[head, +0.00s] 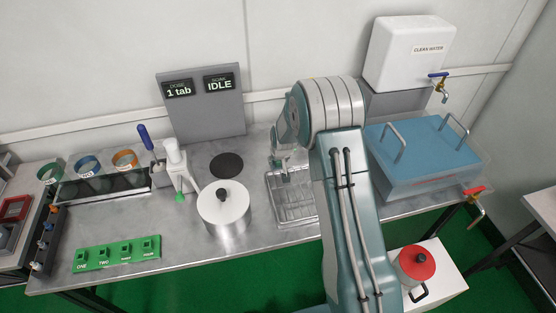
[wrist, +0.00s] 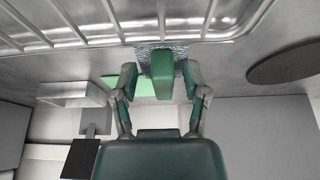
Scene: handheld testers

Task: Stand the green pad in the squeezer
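My gripper (wrist: 160,82) is open, its two fingers spread to either side of a dark green block (wrist: 162,75). A gap shows between the left finger and the block; contact on the right is hard to tell. The block may be the green pad. A brighter green flat piece (wrist: 140,88) shows behind it at left. In the head view my gripper (head: 282,165) points down at the rack's left rear, and I cannot make out a pad there. A white upright device (head: 175,165) with a green tip, possibly the squeezer, stands left of my gripper.
A wire rack (head: 290,208) lies below my arm and along the top of the wrist view. A lidded pot (head: 223,208) and a dark disc (head: 227,165) sit to its left. A blue-lidded tank (head: 425,150) stands right. The green four-socket board (head: 117,253) lies front left.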

